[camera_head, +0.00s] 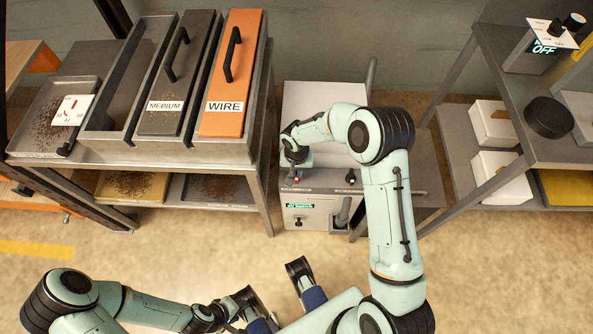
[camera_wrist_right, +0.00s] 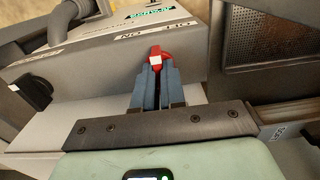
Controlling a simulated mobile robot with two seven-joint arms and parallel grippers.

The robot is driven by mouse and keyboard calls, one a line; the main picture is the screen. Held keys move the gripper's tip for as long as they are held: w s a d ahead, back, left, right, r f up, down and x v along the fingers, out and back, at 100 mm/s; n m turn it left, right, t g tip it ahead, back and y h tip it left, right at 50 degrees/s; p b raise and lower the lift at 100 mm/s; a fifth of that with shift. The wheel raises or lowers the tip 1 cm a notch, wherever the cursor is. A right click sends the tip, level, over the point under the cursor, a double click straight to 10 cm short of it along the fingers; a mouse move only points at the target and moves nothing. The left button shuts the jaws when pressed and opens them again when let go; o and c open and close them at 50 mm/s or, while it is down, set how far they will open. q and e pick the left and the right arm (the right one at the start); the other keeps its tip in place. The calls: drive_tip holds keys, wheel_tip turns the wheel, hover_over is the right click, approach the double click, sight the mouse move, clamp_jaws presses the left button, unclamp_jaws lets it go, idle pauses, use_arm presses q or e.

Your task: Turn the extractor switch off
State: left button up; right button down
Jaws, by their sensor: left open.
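The extractor is a pale grey box (camera_head: 322,100) on the floor between the tray rack and the right shelf. Its red switch (camera_wrist_right: 160,55) shows in the right wrist view with a white tip, beside ON and OFF lettering; it is small in the head view (camera_head: 296,179). My right gripper (camera_wrist_right: 158,70) has its fingers close together, with the tips at the red switch. I cannot tell whether they pinch the lever, or which position it is in. My left gripper (camera_head: 280,290) is open and empty at the bottom of the head view.
A rack with MEDIUM (camera_head: 180,75) and orange WIRE (camera_head: 232,75) trays stands on the left. A black knob (camera_head: 351,177) is on the extractor's front. A shelf with white boxes (camera_head: 497,122) stands on the right. The floor in front is clear.

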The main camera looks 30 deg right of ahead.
drive_tip(key=shift+n, duration=0.3)
drive_tip(key=n, duration=0.8)
drive_tip(key=shift+n, duration=0.3)
drive_tip(key=n, duration=0.4)
drive_tip(key=shift+n+p, duration=0.6)
drive_tip(key=shift+n, duration=1.8)
drive_tip(key=c, duration=1.2)
unclamp_jaws()
